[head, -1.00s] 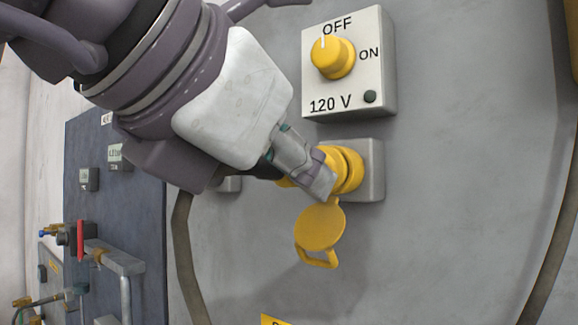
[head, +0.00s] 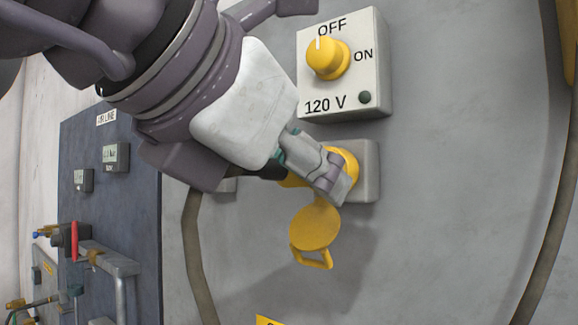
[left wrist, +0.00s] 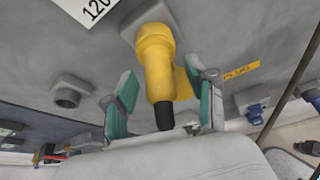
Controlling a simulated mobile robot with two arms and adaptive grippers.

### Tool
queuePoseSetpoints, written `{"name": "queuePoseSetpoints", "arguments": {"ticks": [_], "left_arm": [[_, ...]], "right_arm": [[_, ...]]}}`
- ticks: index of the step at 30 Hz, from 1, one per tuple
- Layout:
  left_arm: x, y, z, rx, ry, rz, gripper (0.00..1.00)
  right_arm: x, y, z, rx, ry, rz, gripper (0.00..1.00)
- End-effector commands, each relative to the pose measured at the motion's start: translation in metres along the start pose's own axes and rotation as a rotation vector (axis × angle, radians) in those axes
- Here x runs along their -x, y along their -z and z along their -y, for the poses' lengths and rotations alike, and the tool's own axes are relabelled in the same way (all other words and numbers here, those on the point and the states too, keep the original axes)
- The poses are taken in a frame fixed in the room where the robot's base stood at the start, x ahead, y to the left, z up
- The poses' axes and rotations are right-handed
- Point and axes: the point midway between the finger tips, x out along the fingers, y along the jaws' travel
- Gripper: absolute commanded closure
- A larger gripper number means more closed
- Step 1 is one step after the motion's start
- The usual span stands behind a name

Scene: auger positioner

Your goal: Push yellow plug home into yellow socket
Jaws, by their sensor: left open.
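The yellow plug (left wrist: 158,78), with a black rear end, is seated against or in the yellow socket (left wrist: 153,38) on a grey mount; how deep it sits cannot be told. In the head view the yellow socket (head: 352,165) is partly covered by my left gripper (head: 332,186), and the yellow plug (head: 292,181) shows only as a sliver. My left gripper (left wrist: 169,85) is open in the left wrist view, one finger on each side of the plug, with gaps visible. The yellow cap (head: 315,227) hangs open below the socket. My right gripper is not in view.
A switch box (head: 345,65) marked 120 V, with a yellow knob pointing to OFF, sits just above the socket. A dark blue panel (head: 110,200) with gauges and a red-handled valve (head: 74,240) stands at left. The grey wall right of the socket is clear.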

Motion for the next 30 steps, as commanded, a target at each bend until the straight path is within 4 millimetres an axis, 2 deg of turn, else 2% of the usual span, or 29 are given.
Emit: {"name": "queuePoseSetpoints", "arguments": {"ticks": [4, 7, 15, 21, 25, 30], "left_arm": [[0.005, 0.000, 0.000, 0.000, -0.001, 0.001, 0.44], [0.018, -0.001, 0.000, 0.000, -0.001, 0.002, 0.44], [0.076, -0.001, -0.001, 0.000, -0.002, 0.005, 0.44], [0.108, -0.001, 0.000, 0.001, -0.001, 0.003, 0.44], [0.117, 0.000, 0.000, 0.001, -0.001, 0.001, 0.44], [0.120, 0.000, 0.000, 0.001, 0.000, 0.000, 0.44]], "right_arm": [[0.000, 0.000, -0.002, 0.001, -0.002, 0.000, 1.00], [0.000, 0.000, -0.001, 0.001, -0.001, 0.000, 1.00], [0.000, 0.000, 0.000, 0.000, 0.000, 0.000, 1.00], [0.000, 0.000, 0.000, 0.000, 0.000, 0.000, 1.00], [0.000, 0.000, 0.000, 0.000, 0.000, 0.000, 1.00], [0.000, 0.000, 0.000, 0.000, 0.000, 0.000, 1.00]]}}
